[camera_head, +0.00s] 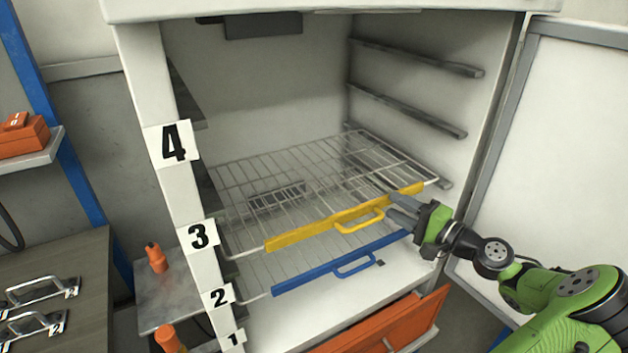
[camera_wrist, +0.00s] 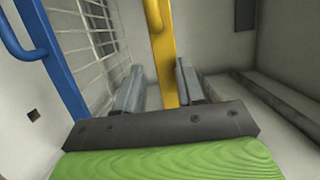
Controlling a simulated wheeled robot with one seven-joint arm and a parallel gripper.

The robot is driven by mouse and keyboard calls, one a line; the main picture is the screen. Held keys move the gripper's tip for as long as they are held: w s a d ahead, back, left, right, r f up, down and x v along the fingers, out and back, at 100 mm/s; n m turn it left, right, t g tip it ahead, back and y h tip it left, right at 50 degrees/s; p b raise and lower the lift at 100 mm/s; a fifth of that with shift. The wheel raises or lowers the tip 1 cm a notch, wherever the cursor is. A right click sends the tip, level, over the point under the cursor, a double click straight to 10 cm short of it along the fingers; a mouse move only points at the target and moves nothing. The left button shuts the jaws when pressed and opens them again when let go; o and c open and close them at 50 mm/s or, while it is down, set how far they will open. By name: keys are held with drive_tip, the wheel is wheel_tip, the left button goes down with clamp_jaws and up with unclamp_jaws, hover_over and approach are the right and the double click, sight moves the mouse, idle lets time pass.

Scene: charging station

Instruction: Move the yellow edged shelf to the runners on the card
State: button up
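The yellow edged shelf (camera_head: 300,232) is a wire rack with a yellow front bar and loop handle, inside the open cabinet beside label 3 (camera_head: 199,236). My gripper (camera_head: 398,208) is at the right part of the yellow bar. In the wrist view the yellow bar (camera_wrist: 163,55) runs between the two fingers of my gripper (camera_wrist: 160,85), with gaps visible beside it; the fingers are apart. A blue edged shelf (camera_head: 335,265) lies below, beside label 2 (camera_head: 219,297). I cannot pick out a card that names the runners.
Empty runners (camera_head: 410,108) are on the right inner wall above the yellow shelf, with free room there. Label 4 (camera_head: 173,143) is higher on the left post. The open door (camera_head: 560,150) stands at right. An orange drawer (camera_head: 395,325) sticks out below.

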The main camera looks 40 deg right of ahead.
sight(381, 194)
drive_tip(key=w, duration=0.3)
drive_tip(key=w+b, duration=0.1)
drive_tip(key=w, duration=0.1)
drive_tip(key=shift+w+a+r, duration=0.1)
drive_tip(key=shift+w+a, duration=0.1)
drive_tip(key=shift+w, duration=0.2)
drive_tip(key=shift+s, duration=0.1)
clamp_jaws()
drive_tip(key=shift+r, duration=0.1)
